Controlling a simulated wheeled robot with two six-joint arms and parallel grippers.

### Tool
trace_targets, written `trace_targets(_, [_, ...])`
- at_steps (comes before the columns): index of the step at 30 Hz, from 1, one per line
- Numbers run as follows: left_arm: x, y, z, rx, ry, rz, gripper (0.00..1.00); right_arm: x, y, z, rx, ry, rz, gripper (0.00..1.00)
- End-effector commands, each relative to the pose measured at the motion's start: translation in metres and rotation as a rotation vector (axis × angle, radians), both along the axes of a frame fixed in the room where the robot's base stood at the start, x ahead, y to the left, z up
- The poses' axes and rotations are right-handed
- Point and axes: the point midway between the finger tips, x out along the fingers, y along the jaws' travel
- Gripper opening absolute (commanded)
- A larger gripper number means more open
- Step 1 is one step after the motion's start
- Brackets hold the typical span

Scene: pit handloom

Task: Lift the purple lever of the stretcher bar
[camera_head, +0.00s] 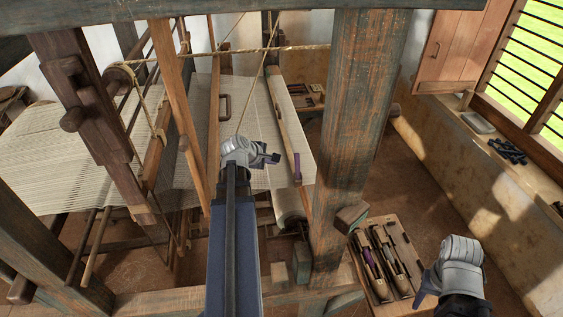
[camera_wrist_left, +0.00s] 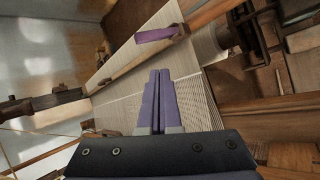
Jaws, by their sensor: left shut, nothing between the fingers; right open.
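The purple lever (camera_head: 297,168) sits near the front end of the wooden stretcher bar (camera_head: 280,112), which lies across the pale cloth (camera_head: 240,100). In the left wrist view the lever (camera_wrist_left: 158,33) lies along the bar (camera_wrist_left: 135,65), beyond the fingertips. My left gripper (camera_head: 273,158) is over the cloth, just left of the lever. Its fingers (camera_wrist_left: 158,75) are shut with nothing between them, and a gap shows between them and the lever. My right gripper (camera_head: 424,287) is open and empty at the lower right, beside a wooden tray.
A thick wooden post (camera_head: 358,120) stands right of the bar. The tray (camera_head: 407,240) holds several shuttles (camera_head: 378,262). Loom beams and ropes (camera_head: 240,50) surround the cloth. A wall ledge (camera_head: 535,180) runs along the right.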

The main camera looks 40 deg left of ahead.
Motion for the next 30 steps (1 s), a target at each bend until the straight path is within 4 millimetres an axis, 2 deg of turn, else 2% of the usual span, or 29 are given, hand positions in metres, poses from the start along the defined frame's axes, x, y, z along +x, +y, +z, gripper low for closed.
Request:
trace_targets(1, [0.007,0.001,-0.011,0.0,0.001,-0.002,0.0,0.0,0.0,-0.011,-0.001,0.0,0.003,0.5])
trace_targets(6, [0.03,0.004,-0.036,0.0,0.001,-0.004,0.0,0.0,0.0,-0.036,-0.001,0.0,0.011,0.5])
trace_targets(15, [0.067,0.009,-0.074,0.001,0.002,-0.003,0.0,0.001,0.0,-0.073,-0.001,-0.002,0.009,0.5])
trace_targets(21, [0.092,0.004,-0.073,0.002,0.001,-0.002,0.0,0.001,0.0,-0.073,-0.001,-0.003,0.008,0.5])
trace_targets(30, [0.102,0.002,-0.075,0.001,0.001,-0.002,0.0,0.001,0.0,-0.075,-0.001,-0.003,0.008,0.5])
